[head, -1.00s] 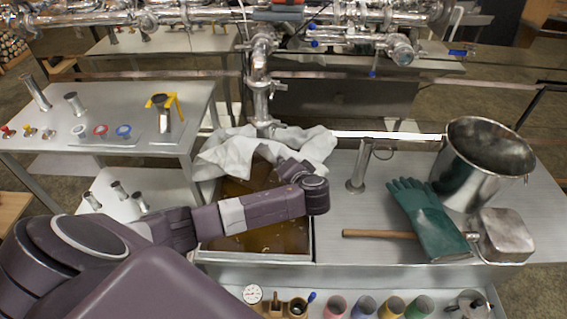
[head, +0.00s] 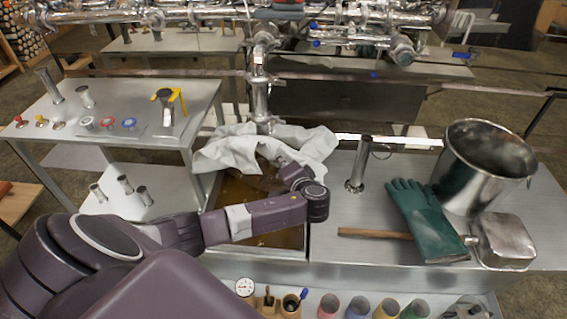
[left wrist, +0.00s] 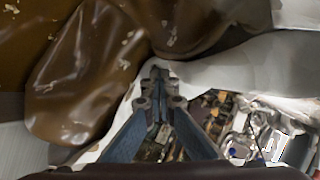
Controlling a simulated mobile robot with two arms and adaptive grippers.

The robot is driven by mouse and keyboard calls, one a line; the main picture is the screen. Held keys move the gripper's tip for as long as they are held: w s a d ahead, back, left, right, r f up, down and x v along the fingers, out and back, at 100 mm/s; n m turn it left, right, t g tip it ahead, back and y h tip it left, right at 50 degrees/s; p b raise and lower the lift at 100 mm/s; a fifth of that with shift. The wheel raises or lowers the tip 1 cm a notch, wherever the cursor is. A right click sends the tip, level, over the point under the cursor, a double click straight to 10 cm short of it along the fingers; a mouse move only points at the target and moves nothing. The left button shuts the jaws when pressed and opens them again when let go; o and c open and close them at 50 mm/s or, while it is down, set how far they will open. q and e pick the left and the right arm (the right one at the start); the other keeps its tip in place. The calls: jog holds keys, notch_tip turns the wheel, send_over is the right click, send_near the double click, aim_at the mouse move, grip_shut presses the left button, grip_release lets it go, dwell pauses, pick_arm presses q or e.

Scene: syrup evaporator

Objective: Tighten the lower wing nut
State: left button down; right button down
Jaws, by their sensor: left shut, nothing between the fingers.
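I cannot make out the lower wing nut in either view. A vertical metal pipe with fittings (head: 260,95) comes down behind the pan and ends at the crumpled white cloth. My left arm reaches over the brown, syrup-filled pan (head: 309,245), and its wrist folds back toward the cloth. In the left wrist view my left gripper (left wrist: 157,75) is shut, with its fingertips together and nothing between them. The fingertips are close to the white cloth (left wrist: 235,65) and a glossy brown surface (left wrist: 85,75); I cannot tell whether they touch. My right gripper is out of view.
The white cloth (head: 235,150) lies over the pan's back edge. A side table (head: 90,110) with small parts is at left.

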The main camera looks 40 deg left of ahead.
pick_arm(q)
jog(key=m+y+b, duration=0.1)
jog(key=f+y+b, duration=0.1)
jog(key=shift+s+a+f+m+b, duration=0.15)
jog(key=shift+s+a+m+b, duration=0.05)
jog(key=shift+a+m+b, duration=0.2)
dwell(0.4)
jog(key=shift+f, duration=0.1)
dwell(0.3)
